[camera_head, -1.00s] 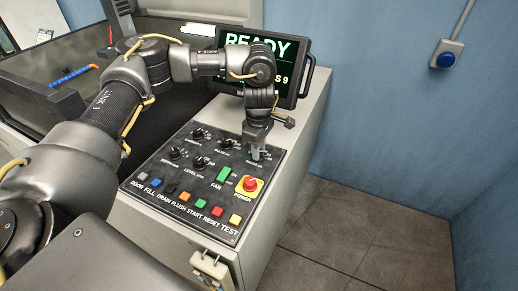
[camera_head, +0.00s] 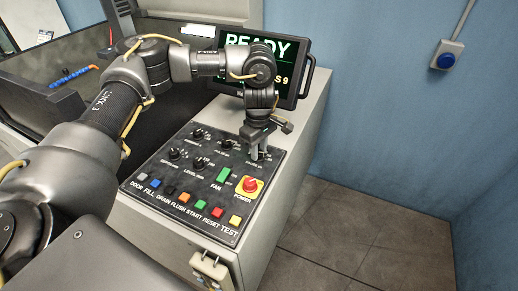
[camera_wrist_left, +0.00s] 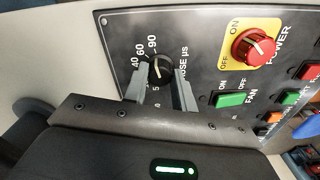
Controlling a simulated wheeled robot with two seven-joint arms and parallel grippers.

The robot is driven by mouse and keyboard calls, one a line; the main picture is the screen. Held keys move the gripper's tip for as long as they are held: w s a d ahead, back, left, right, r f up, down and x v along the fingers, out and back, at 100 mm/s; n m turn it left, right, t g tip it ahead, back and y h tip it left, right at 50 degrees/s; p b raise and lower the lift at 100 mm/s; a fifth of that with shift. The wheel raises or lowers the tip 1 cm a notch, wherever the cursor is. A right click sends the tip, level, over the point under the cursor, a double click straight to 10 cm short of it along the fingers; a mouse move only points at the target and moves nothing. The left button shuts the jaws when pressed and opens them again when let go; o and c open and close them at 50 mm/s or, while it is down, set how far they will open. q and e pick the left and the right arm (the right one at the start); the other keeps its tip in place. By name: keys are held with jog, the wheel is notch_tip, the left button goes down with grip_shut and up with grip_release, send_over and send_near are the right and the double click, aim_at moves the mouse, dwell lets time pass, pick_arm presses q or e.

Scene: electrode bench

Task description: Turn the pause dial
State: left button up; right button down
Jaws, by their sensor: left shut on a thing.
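The pause dial (camera_wrist_left: 160,66) is a small black knob on the dark control panel (camera_wrist_left: 116,29), with a white scale around it and a partly covered label ending in "USE µs". In the wrist view my left gripper (camera_wrist_left: 161,76) has its two grey fingers on either side of the knob, shut on it. The fingers cover part of the scale. In the head view my left gripper (camera_head: 254,155) points down at the panel's upper right corner and mostly hides the dial. My right gripper is not in view.
A red power knob (camera_head: 250,184) on a yellow plate and a green fan switch (camera_head: 223,175) lie close by. Several other black dials (camera_head: 199,162) and a row of coloured buttons (camera_head: 184,197) share the panel. A screen (camera_head: 290,62) reading READY stands behind my arm.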

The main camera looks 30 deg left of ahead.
pick_arm(q)
jog(key=o, duration=1)
jog(key=shift+r, duration=0.15)
notch_tip(320, 180, up, 11)
jog(key=shift+f+b, duration=0.2)
jog(key=shift+b, duration=0.15)
